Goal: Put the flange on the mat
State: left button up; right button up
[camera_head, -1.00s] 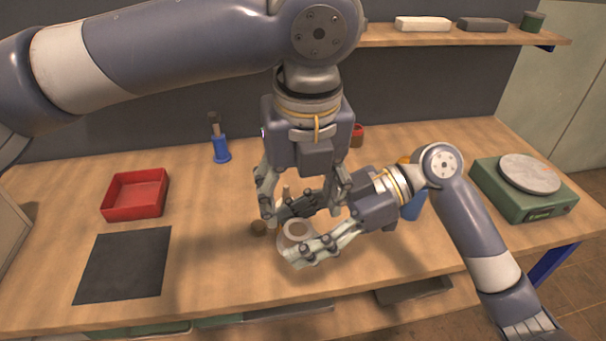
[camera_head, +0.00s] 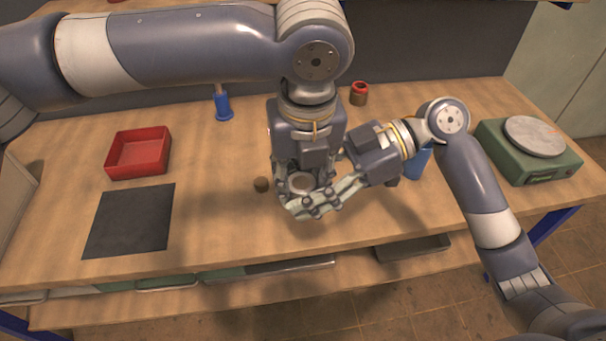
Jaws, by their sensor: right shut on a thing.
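The flange (camera_head: 301,184), a pale grey ring with a round opening, is held above the middle of the bench. My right gripper (camera_head: 318,196) comes from the right and is shut on it. My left gripper (camera_head: 303,178) points straight down right over the flange, with its fingers close around it. Its fingertips are partly hidden by the flange and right gripper, so its grip is unclear. The mat (camera_head: 130,222), a dark flat square, lies bare at the left front of the bench.
A red tray (camera_head: 138,153) stands behind the mat. A small brown round thing (camera_head: 261,184) lies left of the grippers. A blue-based post (camera_head: 222,106) and a red-topped jar (camera_head: 358,94) stand further back. A green scale (camera_head: 527,151) is at the right.

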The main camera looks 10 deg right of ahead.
jog(key=o, duration=1.2)
